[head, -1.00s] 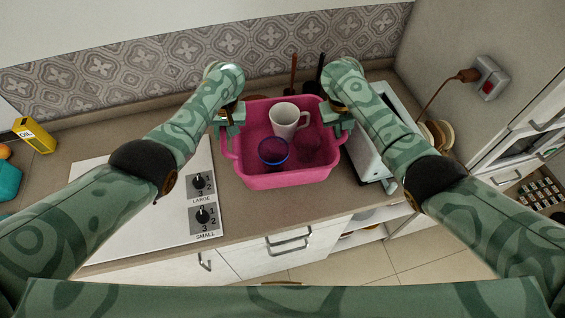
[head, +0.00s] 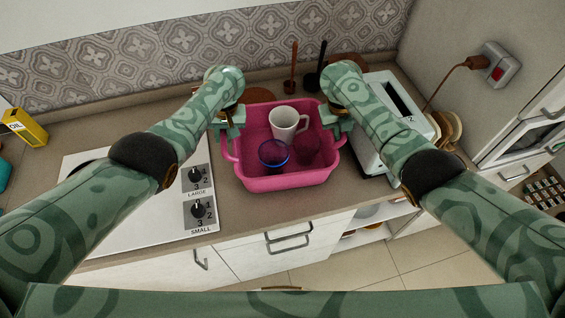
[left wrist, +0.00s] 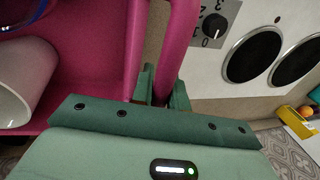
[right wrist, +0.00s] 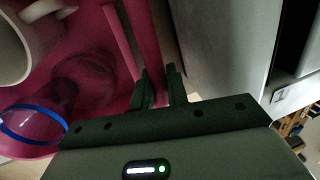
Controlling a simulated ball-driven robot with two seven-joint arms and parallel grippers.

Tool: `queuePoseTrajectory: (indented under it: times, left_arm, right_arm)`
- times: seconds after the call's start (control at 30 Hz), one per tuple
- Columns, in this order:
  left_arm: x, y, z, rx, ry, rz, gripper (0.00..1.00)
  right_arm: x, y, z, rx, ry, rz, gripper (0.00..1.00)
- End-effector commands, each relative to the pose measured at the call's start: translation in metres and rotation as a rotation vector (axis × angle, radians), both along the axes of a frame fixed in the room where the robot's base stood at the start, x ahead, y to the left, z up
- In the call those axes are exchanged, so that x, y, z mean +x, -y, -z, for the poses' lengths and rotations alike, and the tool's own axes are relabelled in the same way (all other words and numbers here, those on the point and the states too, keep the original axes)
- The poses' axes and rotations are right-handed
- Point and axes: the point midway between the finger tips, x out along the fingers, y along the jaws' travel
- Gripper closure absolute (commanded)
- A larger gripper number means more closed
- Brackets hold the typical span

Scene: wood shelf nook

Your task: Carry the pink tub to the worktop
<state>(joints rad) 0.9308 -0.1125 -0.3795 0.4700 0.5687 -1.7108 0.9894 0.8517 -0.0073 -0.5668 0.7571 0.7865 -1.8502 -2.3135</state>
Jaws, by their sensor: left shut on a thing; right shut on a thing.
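The pink tub (head: 290,182) is over the worktop (head: 240,212), between the hob and the toaster. It looks level; I cannot tell whether its base touches the worktop. Inside are a white mug (head: 284,123), a blue-rimmed bowl or glass (head: 273,155) and a see-through cup (head: 308,150) that looks pink. My left gripper (head: 230,128) is shut on the tub's left side; the left wrist view shows its fingers (left wrist: 160,90) on the pink rim or handle. My right gripper (head: 338,122) is shut on the right side, fingers (right wrist: 160,88) on the rim in the right wrist view.
The white hob (head: 130,215) with its knobs lies left of the tub. A pale toaster (head: 400,120) stands close on the right. Dark and brown utensils (head: 318,68) stand behind, near the tiled wall. A yellow oil tin (head: 25,127) is far left.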

Motion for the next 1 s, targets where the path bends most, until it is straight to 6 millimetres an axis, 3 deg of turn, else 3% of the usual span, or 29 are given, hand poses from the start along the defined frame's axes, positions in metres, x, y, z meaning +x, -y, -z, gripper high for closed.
queuePoseTrajectory:
  times: [0.03,0.07,0.1,0.13,0.4,0.57,0.8,1.0]
  left_arm:
    - [0.001,0.001,0.007,-0.002,0.001,0.000,1.00]
    - [0.000,0.001,0.004,-0.002,-0.001,0.000,0.76]
    - [0.000,0.001,0.003,-0.002,0.000,0.000,0.65]
    - [0.000,0.001,0.002,-0.002,0.000,0.000,0.62]
    - [0.000,0.001,0.000,-0.002,0.000,0.001,0.62]
    - [0.000,0.006,-0.013,-0.006,0.002,0.002,0.62]
    - [0.000,0.016,-0.068,-0.006,0.005,0.002,0.62]
    - [-0.001,0.022,-0.104,-0.005,0.003,0.001,0.62]
  right_arm:
    - [0.001,-0.001,0.006,0.003,0.001,-0.001,1.00]
    - [0.000,-0.001,0.004,0.003,0.000,-0.001,0.76]
    - [0.000,-0.001,0.002,0.003,0.000,-0.001,0.65]
    - [0.000,-0.001,0.002,0.002,0.000,-0.001,0.62]
    - [0.000,-0.001,0.002,0.002,0.001,0.000,0.62]
    - [0.000,-0.001,0.002,0.002,0.001,0.000,0.62]
    - [0.000,-0.001,0.002,0.002,0.000,0.000,0.62]
    - [0.000,-0.001,0.002,0.001,0.000,0.000,0.62]
